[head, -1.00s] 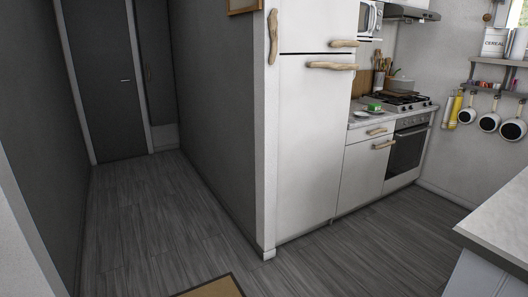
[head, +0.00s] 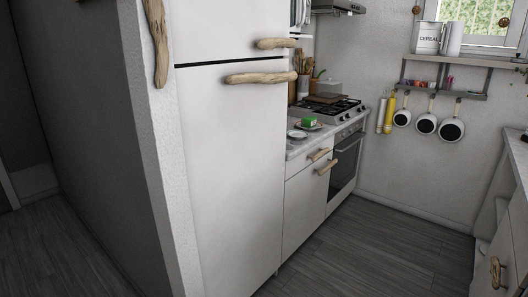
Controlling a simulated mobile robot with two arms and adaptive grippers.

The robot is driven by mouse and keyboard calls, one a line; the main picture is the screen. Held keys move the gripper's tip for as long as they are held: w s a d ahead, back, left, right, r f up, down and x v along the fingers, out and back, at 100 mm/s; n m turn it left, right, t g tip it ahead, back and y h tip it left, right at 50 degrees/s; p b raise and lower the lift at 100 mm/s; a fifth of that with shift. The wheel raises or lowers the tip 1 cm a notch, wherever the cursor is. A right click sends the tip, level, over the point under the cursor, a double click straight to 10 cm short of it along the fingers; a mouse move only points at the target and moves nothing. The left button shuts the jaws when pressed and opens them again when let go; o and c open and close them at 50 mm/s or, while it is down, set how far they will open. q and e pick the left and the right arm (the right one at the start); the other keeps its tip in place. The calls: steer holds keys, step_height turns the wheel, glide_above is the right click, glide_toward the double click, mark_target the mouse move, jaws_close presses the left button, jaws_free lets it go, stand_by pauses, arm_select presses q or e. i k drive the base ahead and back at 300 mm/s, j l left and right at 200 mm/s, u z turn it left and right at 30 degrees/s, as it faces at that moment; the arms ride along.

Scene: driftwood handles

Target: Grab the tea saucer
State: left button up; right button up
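A small white saucer (head: 297,134) appears to lie flat on the counter (head: 294,151) between the fridge and the stove. It is small in the head view, so its details are hard to tell. Close behind it, a green block (head: 310,121) sits on what looks like another plate. Neither of my grippers shows in the head view.
The white fridge (head: 232,160) with driftwood handles stands just left of the counter, behind a wall end (head: 160,170). The gas stove (head: 335,110) is beyond the saucer. Another counter (head: 518,150) stands at the right edge. The grey floor (head: 370,255) between is clear.

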mark_target(295, 134)
steer(key=i+l+z, duration=0.15)
steer(key=i+z, duration=0.2)
steer(key=i, duration=0.2)
steer(key=i+z, duration=0.35)
steer(key=i, duration=0.25)
steer(key=i+j+z, duration=0.2)
steer(key=i+z, duration=0.15)
steer(key=i, duration=0.2)
